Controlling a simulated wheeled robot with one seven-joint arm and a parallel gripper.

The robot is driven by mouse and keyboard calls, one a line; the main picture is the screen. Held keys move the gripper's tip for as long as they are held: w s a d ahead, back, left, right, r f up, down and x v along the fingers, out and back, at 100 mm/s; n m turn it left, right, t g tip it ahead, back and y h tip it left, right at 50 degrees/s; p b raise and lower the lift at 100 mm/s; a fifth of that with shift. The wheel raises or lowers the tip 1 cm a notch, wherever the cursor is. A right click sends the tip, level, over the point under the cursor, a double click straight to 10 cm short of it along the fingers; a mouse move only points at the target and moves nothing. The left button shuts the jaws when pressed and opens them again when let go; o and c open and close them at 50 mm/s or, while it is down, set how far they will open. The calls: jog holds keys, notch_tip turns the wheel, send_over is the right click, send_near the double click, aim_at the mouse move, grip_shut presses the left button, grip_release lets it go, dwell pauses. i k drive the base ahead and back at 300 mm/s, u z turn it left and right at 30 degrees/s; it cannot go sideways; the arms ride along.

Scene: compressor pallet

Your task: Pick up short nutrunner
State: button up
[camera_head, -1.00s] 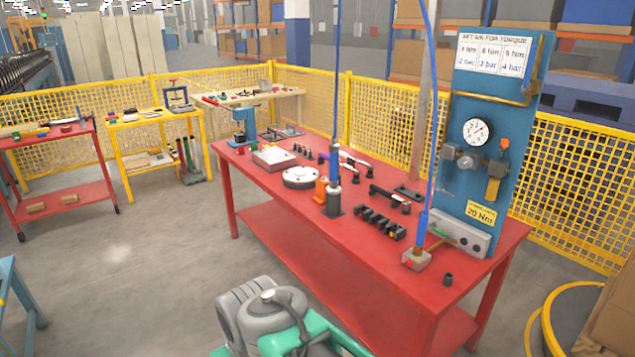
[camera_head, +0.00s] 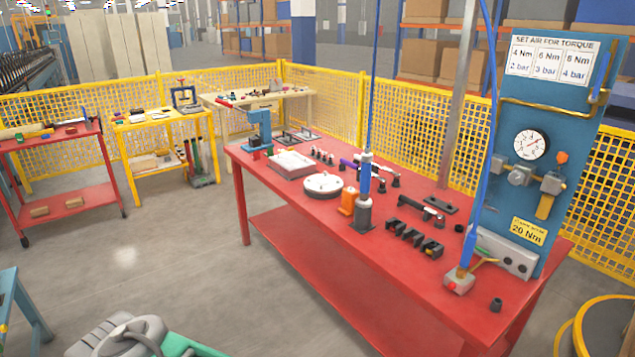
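A white and dark tool (camera_head: 375,171) lies farther back, partly hidden behind the upright one.
Beside the upright tool are an orange object (camera_head: 347,200), a white disc (camera_head: 323,186) and a black rack (camera_head: 413,238). A blue gauge panel (camera_head: 570,130) stands at the right end. Yellow mesh fencing (camera_head: 330,105) runs behind. Grey floor (camera_head: 170,260) lies open to the left.

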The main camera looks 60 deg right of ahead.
aim_at(364, 201)
jog(key=z, duration=0.2)
jog(key=i, duration=0.75)
jog(key=z, duration=1.3)
jog(key=i, duration=0.85)
jog(key=z, duration=0.15)
